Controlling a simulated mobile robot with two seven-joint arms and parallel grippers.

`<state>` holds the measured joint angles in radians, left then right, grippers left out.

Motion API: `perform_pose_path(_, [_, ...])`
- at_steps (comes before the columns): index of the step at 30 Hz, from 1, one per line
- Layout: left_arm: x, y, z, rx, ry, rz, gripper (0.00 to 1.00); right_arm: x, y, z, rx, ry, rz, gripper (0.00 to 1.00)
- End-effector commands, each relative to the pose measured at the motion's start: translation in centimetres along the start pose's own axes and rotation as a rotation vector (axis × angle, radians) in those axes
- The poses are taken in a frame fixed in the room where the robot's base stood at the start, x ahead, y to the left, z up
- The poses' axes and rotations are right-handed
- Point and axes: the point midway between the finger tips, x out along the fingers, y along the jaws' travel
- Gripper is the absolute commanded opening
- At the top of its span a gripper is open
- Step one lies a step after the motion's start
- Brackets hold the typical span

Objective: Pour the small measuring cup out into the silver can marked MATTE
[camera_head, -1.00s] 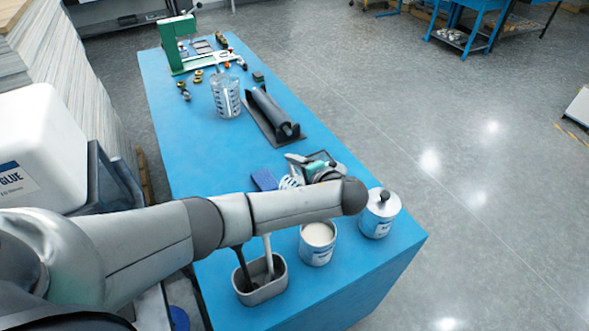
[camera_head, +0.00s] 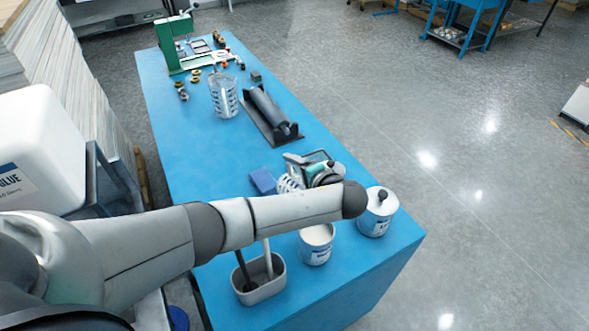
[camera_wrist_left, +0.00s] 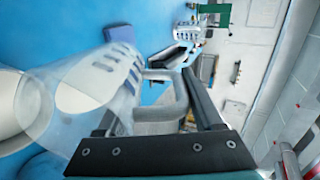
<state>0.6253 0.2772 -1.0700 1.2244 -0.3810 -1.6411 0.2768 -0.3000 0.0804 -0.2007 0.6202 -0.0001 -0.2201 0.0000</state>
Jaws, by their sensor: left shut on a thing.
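My left gripper (camera_head: 318,172) shows just beyond my forearm in the head view. In the left wrist view its dark fingers (camera_wrist_left: 165,108) are shut on the grey handle of the small clear measuring cup (camera_wrist_left: 118,62). The cup is tilted and has white contents; it shows in part in the head view (camera_head: 288,184). A silver can (camera_head: 316,252) with white contents stands open on the table, its rim partly behind my forearm. A second silver can (camera_head: 376,222), with a lid and black knob, stands to its right. I cannot read either label. My right gripper is out of view.
A grey bin (camera_head: 264,290) with upright tools stands left of the open can. A blue block (camera_head: 263,181), a larger clear jug (camera_head: 223,98), a black roller on a tray (camera_head: 268,112) and a green press (camera_head: 168,48) lie farther back. The table's right side is clear.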

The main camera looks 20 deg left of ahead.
Motion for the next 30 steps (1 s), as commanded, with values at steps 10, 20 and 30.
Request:
perform_pose_path(10, [0.0,-0.1,0.0,-0.001,0.000,-0.001,0.00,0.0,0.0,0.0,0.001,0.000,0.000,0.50])
perform_pose_path(20, [-0.8,-0.4,0.0,0.000,0.002,-0.067,0.00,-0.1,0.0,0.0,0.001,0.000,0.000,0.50])
perform_pose_path(30, [-1.8,-0.9,0.0,0.000,0.004,-0.154,0.00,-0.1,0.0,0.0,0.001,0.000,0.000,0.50])
